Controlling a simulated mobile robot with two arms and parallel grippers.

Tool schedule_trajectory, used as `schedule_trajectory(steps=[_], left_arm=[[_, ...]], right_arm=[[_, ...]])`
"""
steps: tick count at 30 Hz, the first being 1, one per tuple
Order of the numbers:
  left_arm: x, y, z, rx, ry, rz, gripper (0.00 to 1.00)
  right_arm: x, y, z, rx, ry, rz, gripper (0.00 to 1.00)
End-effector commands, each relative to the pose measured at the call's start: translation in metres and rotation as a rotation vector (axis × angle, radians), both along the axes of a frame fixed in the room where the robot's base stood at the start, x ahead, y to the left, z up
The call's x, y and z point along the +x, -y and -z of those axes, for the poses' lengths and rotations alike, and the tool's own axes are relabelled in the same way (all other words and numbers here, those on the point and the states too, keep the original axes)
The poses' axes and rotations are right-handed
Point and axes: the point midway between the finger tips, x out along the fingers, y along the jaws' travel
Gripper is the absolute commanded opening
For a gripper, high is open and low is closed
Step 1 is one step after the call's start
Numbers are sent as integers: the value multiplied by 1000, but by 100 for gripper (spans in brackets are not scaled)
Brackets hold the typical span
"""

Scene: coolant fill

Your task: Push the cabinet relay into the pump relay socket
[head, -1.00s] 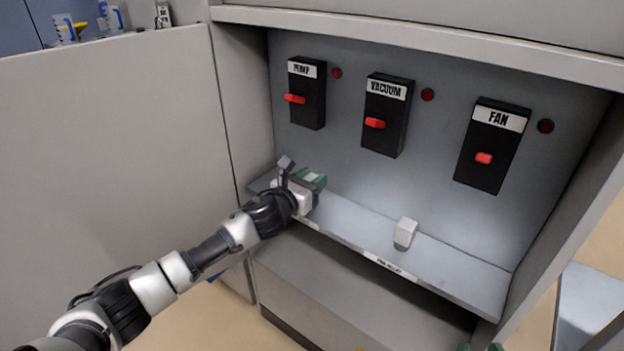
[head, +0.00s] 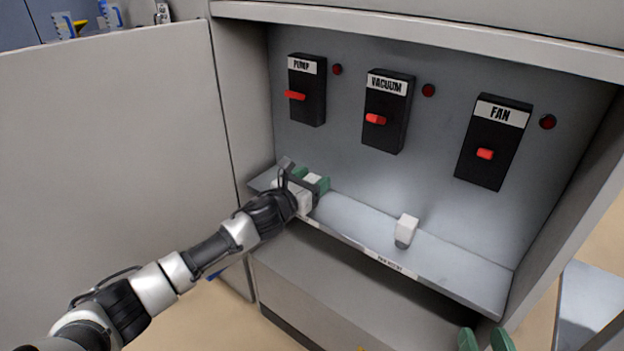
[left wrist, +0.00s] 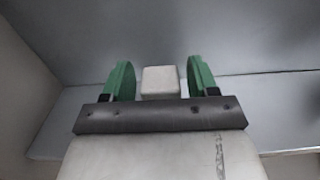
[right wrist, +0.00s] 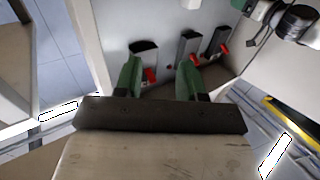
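My left gripper (head: 312,182) is low at the left end of the cabinet shelf, its green fingers on either side of a small white block (left wrist: 160,82), likely a relay. In the left wrist view a narrow gap shows on each side of the block, so the fingers look open around it. A second white relay block (head: 406,229) with a grey lower part stands on the shelf further right. My right gripper (head: 484,340) is open and empty at the bottom edge of the head view. No socket opening is clearly visible; the area under the left gripper is hidden.
The back panel carries black switch boxes labelled PUMP (head: 307,92), VACUUM (head: 386,112) and FAN (head: 492,145), each with a red lever and a dark red lamp. The shelf (head: 450,270) has a front label, too small to read. Cabinet walls bound both sides.

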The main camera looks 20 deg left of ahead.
Motion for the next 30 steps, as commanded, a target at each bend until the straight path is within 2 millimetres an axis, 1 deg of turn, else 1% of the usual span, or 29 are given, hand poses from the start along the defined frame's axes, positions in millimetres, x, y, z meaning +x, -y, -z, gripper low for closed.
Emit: schedule_trajectory(steps=[9, 12, 13, 17, 21, 24, 27, 30], left_arm=[[0, 0, -1, 0, 1, 0, 68], [-5, -2, -1, 0, 1, 0, 68], [-7, -3, -1, 0, 1, 0, 68], [-26, -10, -1, 2, -2, 0, 68], [-55, -20, -1, 2, -2, 1, 68], [-72, -27, 0, 1, -3, 0, 68], [-86, -31, 0, 0, -1, 0, 68], [-95, -35, 0, 0, 0, 0, 68]], right_arm=[[0, 0, 1, -1, -6, 0, 40], [-1, 0, 2, -5, -20, 1, 40], [-1, 2, 6, -11, -43, 3, 40], [-5, 6, 20, -39, -152, 12, 40], [-11, 10, 35, -70, -277, 19, 40], [-15, 12, 42, -85, -337, 23, 40], [-18, 14, 48, -95, -378, 25, 40], [-19, 15, 51, -99, -403, 27, 40]])
